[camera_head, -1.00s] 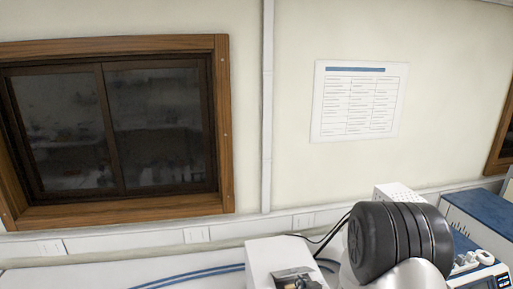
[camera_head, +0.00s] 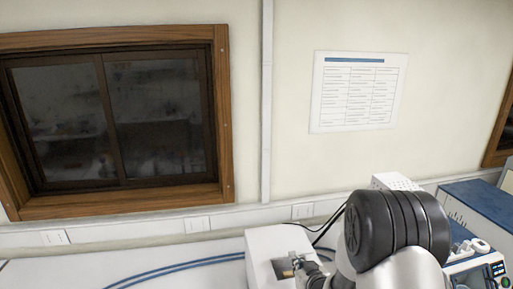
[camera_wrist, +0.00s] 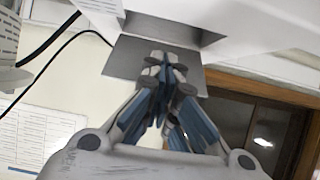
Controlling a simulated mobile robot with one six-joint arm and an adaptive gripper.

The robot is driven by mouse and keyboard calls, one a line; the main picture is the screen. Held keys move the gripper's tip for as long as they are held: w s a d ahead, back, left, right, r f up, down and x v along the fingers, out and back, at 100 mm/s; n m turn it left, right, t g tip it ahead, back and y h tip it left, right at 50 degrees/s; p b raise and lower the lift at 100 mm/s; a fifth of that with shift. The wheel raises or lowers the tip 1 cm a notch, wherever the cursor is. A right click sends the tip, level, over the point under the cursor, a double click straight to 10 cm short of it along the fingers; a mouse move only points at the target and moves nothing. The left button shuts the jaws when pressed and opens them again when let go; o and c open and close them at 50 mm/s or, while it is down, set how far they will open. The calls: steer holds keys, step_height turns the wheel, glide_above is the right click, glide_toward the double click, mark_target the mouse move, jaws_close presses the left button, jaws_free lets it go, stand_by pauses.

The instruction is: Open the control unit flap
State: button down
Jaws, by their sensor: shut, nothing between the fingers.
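The control unit is probably the white box (camera_head: 262,258) at the bottom middle of the head view. It is also the white body (camera_wrist: 262,32) across the top of the wrist view. A flat grey plate (camera_wrist: 125,68), which looks like the flap, stands out from the body beside a darker grey recess (camera_wrist: 172,30). My gripper (camera_wrist: 166,64) is shut and empty, its fingertips in front of the plate. I cannot tell if they touch it. In the head view my gripper (camera_head: 300,262) is small, at the box's dark opening.
A black cable (camera_head: 330,228) runs behind the box. Blue hoses (camera_head: 170,268) lie on the white bench to its left. A blue-topped device (camera_head: 478,205) and an instrument with a screen (camera_head: 494,272) stand at the right. A framed window (camera_head: 115,120) is behind.

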mark_target(292, 252)
steer(key=b+x, duration=0.1)
steer(key=x, duration=0.3)
steer(key=shift+w+a, duration=0.1)
steer(key=shift+w, duration=0.55)
steer(key=shift+s+r, duration=0.35)
steer(key=shift+r, duration=0.1)
steer(key=shift+w+f, duration=0.15)
steer(key=shift+w, duration=0.25)
steer(key=shift+s, duration=0.1)
steer(key=shift+w+a+r+b, duration=0.15)
steer(key=shift+w+b, duration=0.1)
steer(key=shift+w, duration=0.4)
steer(key=shift+w+a+r+b, duration=0.1)
steer(key=shift+w+a+b, duration=0.1)
steer(key=shift+w, duration=0.45)
step_height(292, 252, up, 9)
steer(key=p, duration=0.4)
steer(key=shift+p, duration=0.35)
